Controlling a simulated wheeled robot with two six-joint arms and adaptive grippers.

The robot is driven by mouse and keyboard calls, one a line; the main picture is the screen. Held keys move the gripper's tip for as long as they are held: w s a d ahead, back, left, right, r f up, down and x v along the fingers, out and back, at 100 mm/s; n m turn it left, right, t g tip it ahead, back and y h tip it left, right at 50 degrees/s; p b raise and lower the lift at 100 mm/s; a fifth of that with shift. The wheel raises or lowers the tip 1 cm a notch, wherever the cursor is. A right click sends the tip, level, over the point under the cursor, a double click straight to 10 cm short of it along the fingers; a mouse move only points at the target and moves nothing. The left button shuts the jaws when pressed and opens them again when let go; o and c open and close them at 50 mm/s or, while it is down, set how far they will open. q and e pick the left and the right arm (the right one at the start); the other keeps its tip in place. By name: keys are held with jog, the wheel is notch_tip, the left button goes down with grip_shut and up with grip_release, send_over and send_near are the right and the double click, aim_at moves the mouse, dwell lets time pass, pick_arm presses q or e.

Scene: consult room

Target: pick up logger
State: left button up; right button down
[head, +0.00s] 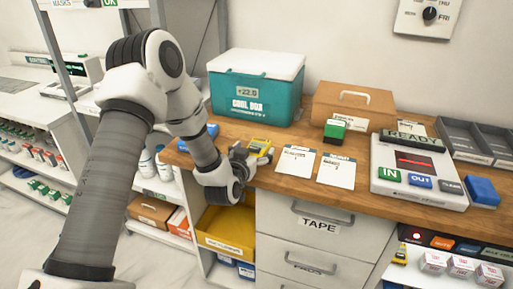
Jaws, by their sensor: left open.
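A small yellow device with a dark green face, which looks like the logger (262,147), lies on the wooden counter (345,203) near its front edge, in front of the cool box. My left gripper (246,155) is open, right beside the yellow device on its near left side. The fingers are small and partly hidden by the wrist, so I cannot tell whether they touch or straddle it. My right gripper is out of view.
A teal cool box (254,108) with a white lid and a brown case (350,103) stand behind. Two white cards (296,162) lie to the right, then a panel marked READY (416,178). A blue item (203,133) lies left. Drawers (315,226) and a yellow bin (228,235) are below.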

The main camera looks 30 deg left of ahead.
aim_at(258, 145)
pick_arm(q)
jog(key=w, duration=0.1)
jog(key=w+f, duration=0.1)
jog(key=w, duration=0.1)
jog(key=shift+a+f, duration=0.1)
jog(key=shift+a, duration=0.1)
jog(key=shift+s, duration=0.2)
jog(key=shift+s+r, duration=0.15)
jog(key=shift+r, duration=0.1)
jog(key=c, duration=1.2)
jog(key=shift+f, duration=0.1)
jog(key=shift+c, duration=0.5)
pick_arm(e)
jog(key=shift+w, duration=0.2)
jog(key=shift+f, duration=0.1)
